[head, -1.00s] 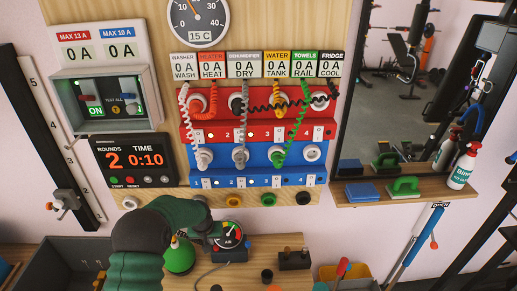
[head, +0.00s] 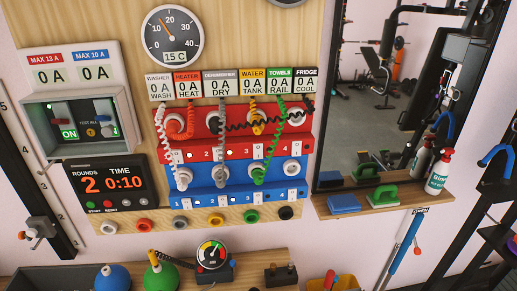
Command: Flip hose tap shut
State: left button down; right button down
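A blue and white pipe or bar (head: 405,246) slants down the wall at the lower right, below the shelf. A small label at its top seems to read "OPEN". A red-orange knob (head: 418,252) sits just right of it, possibly the end of a tap lever. I cannot tell for sure that this is the hose tap. Neither gripper is in view.
A gauge (head: 212,255) and round green (head: 160,279) and blue (head: 112,279) objects are at lower left.

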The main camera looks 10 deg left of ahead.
aim_at(233, 263)
jog(key=i+l+u, duration=0.1)
jog(key=l, duration=0.35)
jog(key=i+l+u, duration=0.15)
jog(key=l, duration=0.3)
jog(key=i+l+u, duration=0.1)
jog(key=l, duration=0.35)
